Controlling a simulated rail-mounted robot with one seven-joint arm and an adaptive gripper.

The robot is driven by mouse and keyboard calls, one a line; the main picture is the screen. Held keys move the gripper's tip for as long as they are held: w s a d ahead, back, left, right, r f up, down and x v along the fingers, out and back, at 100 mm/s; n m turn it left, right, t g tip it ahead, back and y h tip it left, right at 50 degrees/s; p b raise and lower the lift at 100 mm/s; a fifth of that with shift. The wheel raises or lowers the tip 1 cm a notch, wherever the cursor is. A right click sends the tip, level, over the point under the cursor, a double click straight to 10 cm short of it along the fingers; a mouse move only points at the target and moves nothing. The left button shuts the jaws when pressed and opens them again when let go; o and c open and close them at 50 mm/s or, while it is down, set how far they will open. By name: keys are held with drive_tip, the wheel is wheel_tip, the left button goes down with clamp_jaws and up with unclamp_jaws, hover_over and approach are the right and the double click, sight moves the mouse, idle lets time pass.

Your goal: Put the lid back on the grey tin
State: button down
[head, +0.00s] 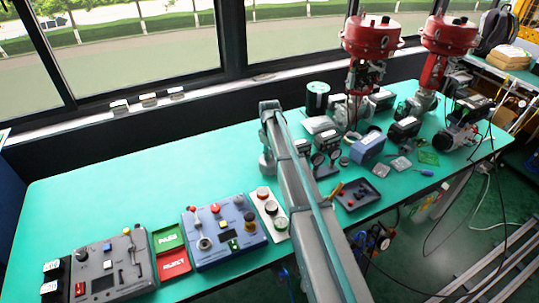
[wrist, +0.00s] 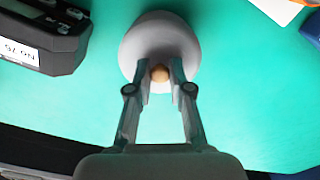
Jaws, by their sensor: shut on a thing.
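In the wrist view my gripper (wrist: 160,76) is shut on the small tan knob (wrist: 159,73) of a pale grey rounded lid (wrist: 158,35). The fingers reach down on either side of the knob. The lid hides what is directly beneath it, so I cannot tell whether it rests on the grey tin or hangs above the mat. I cannot make out the tin separately in either view. In the head view my arm crosses the bench and its end (head: 267,160) is over the green mat; the lid is hidden there.
A black device with a white label (wrist: 35,35) lies left of the lid. In the head view, control boxes (head: 225,230) stand at front left, and gauges, a dark tray (head: 360,196) and red valve actuators (head: 372,37) at right. The mat's back left is clear.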

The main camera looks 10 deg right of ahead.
idle(0.4)
drive_tip(key=c, duration=0.5)
unclamp_jaws()
drive_tip(key=shift+r+p, duration=1.65)
drive_tip(key=shift+r, duration=1.85)
clamp_jaws()
drive_tip(key=shift+f+b, duration=1.2)
drive_tip(key=shift+f, duration=1.65)
